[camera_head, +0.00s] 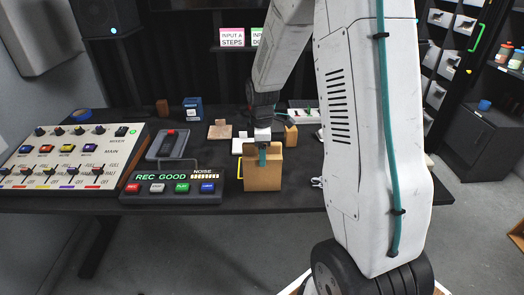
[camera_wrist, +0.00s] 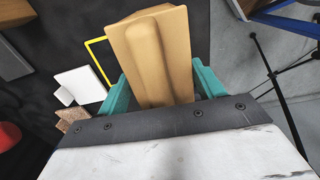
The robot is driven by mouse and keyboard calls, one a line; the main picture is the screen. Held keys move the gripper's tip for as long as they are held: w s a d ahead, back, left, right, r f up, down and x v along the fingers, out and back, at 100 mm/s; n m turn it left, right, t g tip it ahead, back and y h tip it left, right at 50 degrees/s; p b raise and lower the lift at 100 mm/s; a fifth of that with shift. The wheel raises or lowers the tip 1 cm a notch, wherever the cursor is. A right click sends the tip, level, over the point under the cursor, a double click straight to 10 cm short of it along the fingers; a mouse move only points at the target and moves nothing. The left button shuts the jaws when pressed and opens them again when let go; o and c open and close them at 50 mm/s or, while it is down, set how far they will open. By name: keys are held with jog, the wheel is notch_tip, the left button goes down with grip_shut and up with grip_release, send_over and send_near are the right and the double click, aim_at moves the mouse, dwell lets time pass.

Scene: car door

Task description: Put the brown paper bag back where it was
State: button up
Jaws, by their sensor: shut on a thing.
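The brown paper bag (camera_head: 263,172) is upright at the front edge of the black table (camera_head: 300,203) in the head view. My gripper (camera_head: 262,156) is above it with its teal fingers at the bag's top. In the wrist view my gripper (camera_wrist: 165,85) has a teal finger on each side of the bag (camera_wrist: 155,45) and is shut on it. A yellow outline (camera_wrist: 98,50) on the table lies just left of the bag in the wrist view. I cannot tell whether the bag's bottom touches the table.
A recorder with coloured buttons (camera_head: 170,188) stands left of the bag, and a mixer panel (camera_head: 65,155) is further left. A handheld device (camera_head: 170,145), a small brown block (camera_head: 291,135) and a white item (camera_head: 240,146) lie behind. The table's front edge is close to the bag.

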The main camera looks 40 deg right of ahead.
jog(key=o, duration=1.2)
jog(key=shift+f, duration=0.15)
jog(key=shift+o, duration=0.2)
notch_tip(320, 180, up, 12)
jog(key=shift+r, duration=0.15)
jog(key=s+a+r+m+t, duration=0.1)
jog(key=s+a+r+m, duration=0.4)
jog(key=s, duration=0.4)
jog(key=s+a+r+m, duration=0.2)
jog(key=s+a+r, duration=0.4)
jog(key=s, duration=0.4)
jog(key=s+a+f+m, duration=0.2)
jog(key=s+a+m, duration=0.1)
jog(key=s, duration=0.6)
jog(key=shift+a+m, duration=0.4)
jog(key=shift+m, duration=0.2)
jog(key=shift+f, duration=0.1)
